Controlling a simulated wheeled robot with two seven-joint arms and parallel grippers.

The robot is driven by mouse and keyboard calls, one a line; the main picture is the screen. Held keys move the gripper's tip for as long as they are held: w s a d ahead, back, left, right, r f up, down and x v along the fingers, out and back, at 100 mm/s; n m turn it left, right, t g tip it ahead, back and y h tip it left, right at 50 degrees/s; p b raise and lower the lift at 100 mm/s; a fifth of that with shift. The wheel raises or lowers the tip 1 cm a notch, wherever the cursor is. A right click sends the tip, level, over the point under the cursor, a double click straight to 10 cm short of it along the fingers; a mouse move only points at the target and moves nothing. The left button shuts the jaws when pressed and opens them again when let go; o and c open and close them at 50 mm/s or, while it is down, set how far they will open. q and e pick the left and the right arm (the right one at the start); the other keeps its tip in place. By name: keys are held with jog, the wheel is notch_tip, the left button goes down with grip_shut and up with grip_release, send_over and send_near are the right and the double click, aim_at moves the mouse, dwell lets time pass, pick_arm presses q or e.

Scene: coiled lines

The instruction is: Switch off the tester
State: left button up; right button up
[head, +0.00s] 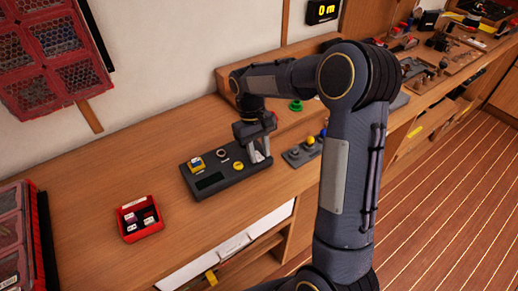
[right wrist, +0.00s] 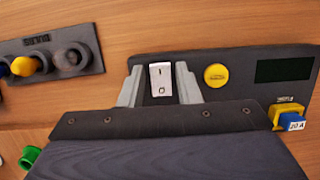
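The tester (head: 215,180) is a dark flat box on the wooden bench. It carries a dark display, a yellow round button (right wrist: 216,76), and a yellow and blue fuse piece marked 10 A (right wrist: 290,120). Its white rocker switch (right wrist: 160,79) has a line mark at the top and a circle at the bottom; I cannot tell which side is pressed. My right gripper (head: 259,157) is over the right end of the tester. In the right wrist view its grey fingers (right wrist: 158,88) stand apart on either side of the switch, with nothing gripped. My left gripper is out of view.
A red bin (head: 139,217) with small fuses sits left of the tester. A grey block with coloured knobs (head: 302,152) stands just right of it. A green piece (head: 295,106) lies behind. Bench around the tester's left and front is clear.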

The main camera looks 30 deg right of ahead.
jog(key=shift+o, duration=1.2)
jog(key=v, duration=0.8)
jog(key=shift+s, duration=0.1)
